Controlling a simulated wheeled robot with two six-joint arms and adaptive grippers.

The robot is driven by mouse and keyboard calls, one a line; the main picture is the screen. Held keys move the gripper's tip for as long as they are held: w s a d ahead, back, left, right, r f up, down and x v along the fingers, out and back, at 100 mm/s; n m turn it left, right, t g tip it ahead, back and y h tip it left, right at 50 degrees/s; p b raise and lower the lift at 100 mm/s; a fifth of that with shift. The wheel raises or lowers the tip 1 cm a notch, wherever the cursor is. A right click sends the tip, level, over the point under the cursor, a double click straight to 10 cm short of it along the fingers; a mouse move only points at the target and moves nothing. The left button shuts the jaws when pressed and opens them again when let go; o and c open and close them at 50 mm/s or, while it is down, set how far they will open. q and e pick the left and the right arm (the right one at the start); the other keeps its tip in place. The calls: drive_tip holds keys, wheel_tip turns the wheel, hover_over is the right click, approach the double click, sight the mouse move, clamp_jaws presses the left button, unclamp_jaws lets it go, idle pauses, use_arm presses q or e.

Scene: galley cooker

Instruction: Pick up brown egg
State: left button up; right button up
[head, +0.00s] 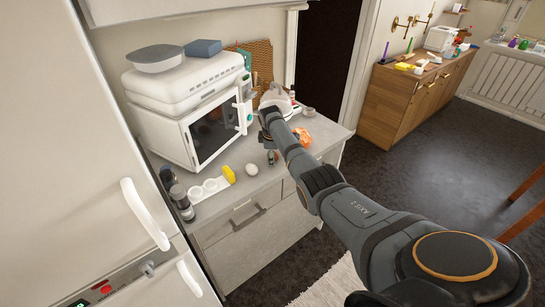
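A pale, rounded, egg-like thing (252,169) lies on the grey counter near its front edge. It looks off-white to beige here, and I cannot make out a clear brown. My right arm reaches in from the lower right over the counter. Its gripper (271,156) points down, just right of and behind the pale thing, apart from it in the picture. The fingers are small and partly hidden by the wrist, so I cannot tell if they are open. My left gripper is not in view.
A white tray with round cups (197,193), a yellow item (229,174) and dark bottles (181,203) stand left on the counter (229,200). A microwave (171,137) stands behind. An orange item (302,137) lies right of my gripper. The fridge fills the left.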

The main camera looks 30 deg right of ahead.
drive_tip(key=c, duration=0.6)
